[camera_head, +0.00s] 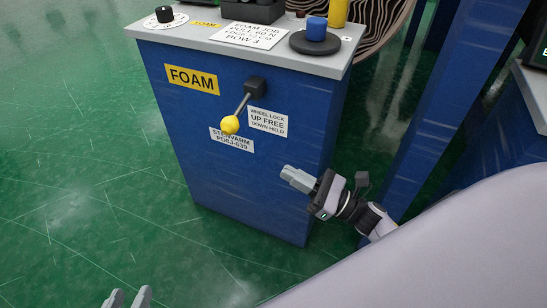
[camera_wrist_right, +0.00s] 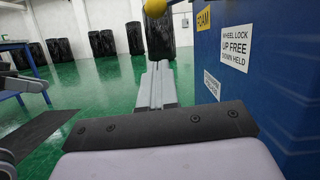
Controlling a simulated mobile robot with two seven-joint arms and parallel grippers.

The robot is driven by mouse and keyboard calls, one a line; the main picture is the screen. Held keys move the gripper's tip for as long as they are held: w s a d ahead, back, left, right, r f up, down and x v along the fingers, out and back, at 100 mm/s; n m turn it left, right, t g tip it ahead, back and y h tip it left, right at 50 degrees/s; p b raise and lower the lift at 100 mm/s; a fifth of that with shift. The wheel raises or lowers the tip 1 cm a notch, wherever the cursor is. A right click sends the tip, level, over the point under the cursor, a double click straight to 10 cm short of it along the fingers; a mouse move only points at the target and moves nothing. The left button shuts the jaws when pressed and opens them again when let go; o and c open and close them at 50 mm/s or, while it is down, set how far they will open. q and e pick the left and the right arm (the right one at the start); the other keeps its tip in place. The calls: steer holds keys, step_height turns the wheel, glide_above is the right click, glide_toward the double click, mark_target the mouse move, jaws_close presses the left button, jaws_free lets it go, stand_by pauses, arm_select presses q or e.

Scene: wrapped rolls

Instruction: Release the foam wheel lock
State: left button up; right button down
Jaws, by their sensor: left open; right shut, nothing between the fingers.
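The foam wheel lock is a lever on the front of the blue FOAM cabinet (camera_head: 215,165). It has a black pivot block (camera_head: 256,86) and a yellow ball knob (camera_head: 230,125), and it slants down from the block to the knob. Its label (camera_head: 268,122) reads "WHEEL LOCK UP FREE DOWN HELD". My right gripper (camera_head: 288,173) is shut and empty, below and right of the knob and apart from it. In the right wrist view the knob (camera_wrist_right: 154,8) shows above and beyond the shut fingertips (camera_wrist_right: 160,65). My left gripper (camera_head: 128,297) is open at the bottom edge, only its fingertips showing.
The cabinet's grey top (camera_head: 190,34) carries a black knob (camera_head: 164,14), a blue button (camera_head: 316,29) on a dark disc and a printed card (camera_head: 250,34). A blue post (camera_head: 425,110) stands right of my right gripper. Green floor (camera_head: 80,170) is clear at left.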

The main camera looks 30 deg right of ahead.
mark_target(238, 112)
arm_select(q)
steer(key=shift+s+a+p, duration=0.25)
steer(key=shift+a+p, duration=0.2)
arm_select(e)
steer(key=r+x, duration=0.2)
steer(key=x, duration=0.9)
steer(key=shift+r, duration=0.5)
arm_select(q)
steer(key=shift+r, duration=0.1)
arm_select(e)
steer(key=shift+s+a+r, duration=0.1)
steer(key=shift+s+r, duration=0.05)
